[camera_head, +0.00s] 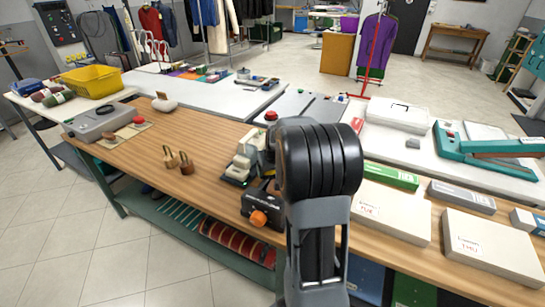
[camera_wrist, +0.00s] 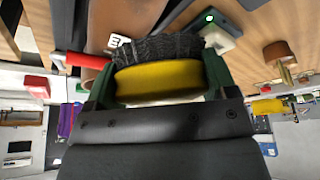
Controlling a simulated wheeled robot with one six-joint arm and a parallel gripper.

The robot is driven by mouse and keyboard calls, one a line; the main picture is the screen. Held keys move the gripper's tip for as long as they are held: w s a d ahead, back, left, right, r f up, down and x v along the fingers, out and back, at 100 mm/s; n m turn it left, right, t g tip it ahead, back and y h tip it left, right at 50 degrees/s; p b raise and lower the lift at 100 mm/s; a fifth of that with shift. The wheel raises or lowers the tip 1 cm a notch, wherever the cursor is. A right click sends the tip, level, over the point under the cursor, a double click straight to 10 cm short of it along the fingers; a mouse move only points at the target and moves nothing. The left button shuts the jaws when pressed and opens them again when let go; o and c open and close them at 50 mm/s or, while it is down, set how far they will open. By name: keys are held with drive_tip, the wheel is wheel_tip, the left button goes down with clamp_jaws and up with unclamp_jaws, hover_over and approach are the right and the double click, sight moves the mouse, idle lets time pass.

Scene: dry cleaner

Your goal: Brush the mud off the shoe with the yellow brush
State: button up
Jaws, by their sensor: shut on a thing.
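In the wrist view my gripper (camera_wrist: 158,84) is shut on the yellow brush (camera_wrist: 165,76), its yellow back lying between the two green fingers. The dark bristles (camera_wrist: 160,47) point away from my palm. Just beyond them is a smooth brown surface (camera_wrist: 105,22), which looks like part of the shoe. I cannot tell whether the bristles touch it, and no mud can be made out. In the head view my arm hides the gripper, the brush and most of the shoe's area.
A black device with an orange knob (camera_head: 259,218) stands by the bench's front edge. Pale boxes (camera_head: 490,246) fill the right. Bare wood (camera_head: 215,187) lies left of the device.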

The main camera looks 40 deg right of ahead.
drive_tip(key=shift+r+p, duration=0.95)
drive_tip(key=shift+r, duration=0.8)
